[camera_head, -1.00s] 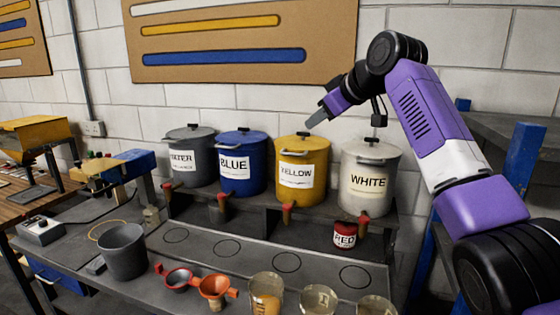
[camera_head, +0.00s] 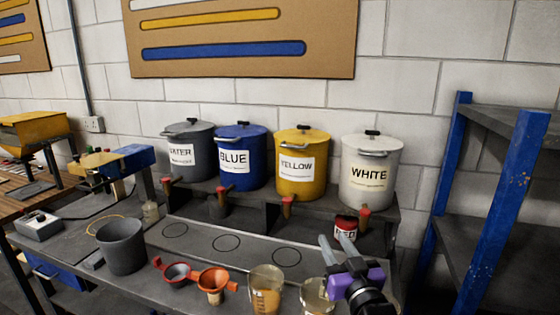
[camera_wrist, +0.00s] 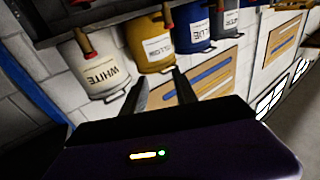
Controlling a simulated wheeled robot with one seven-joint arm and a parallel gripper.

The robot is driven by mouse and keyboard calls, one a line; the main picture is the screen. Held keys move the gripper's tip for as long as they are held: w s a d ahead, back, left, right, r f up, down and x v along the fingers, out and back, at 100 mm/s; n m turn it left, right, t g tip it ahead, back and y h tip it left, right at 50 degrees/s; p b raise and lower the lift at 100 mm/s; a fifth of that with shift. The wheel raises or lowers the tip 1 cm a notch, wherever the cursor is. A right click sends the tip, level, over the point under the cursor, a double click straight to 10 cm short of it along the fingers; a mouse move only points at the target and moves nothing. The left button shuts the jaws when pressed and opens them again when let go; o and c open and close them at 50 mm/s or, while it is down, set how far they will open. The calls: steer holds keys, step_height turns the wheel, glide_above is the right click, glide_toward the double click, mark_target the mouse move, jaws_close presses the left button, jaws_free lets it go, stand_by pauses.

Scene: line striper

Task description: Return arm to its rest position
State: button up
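My gripper (camera_head: 337,242) is low at the front right of the bench in the head view, with its purple wrist below it. Its two grey fingers stand apart with nothing between them. It overlaps the lower part of the small red can (camera_head: 346,224) in the picture. In the wrist view the fingers of my gripper (camera_wrist: 157,82) are also apart and empty. That view is turned over, with the white bucket (camera_wrist: 98,72) and yellow bucket (camera_wrist: 152,42) beyond the fingers.
Water (camera_head: 190,145), blue (camera_head: 240,165), yellow and white buckets stand on a raised shelf. A grey pail (camera_head: 122,248), orange funnels (camera_head: 213,282) and beakers (camera_head: 266,285) line the bench front. A blue-post rack (camera_head: 505,200) stands at right.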

steer(key=s+d+f+g+h+b, duration=0.1)
steer(key=s+f, duration=0.4)
steer(key=s, duration=1.2)
steer(key=s+d+f+m+g+h+b, duration=0.1)
steer(key=s+d+f, duration=0.3)
steer(key=s, duration=1.4)
steer(key=s+d+f+g+h+b, duration=0.1)
steer(key=s+f, duration=0.6)
steer(key=s, duration=1)
steer(key=shift+s+d+f+m+g+h+b, duration=0.2)
steer(key=shift+s+d+m+g+h+b, duration=0.15)
steer(key=shift+d+b, duration=0.35)
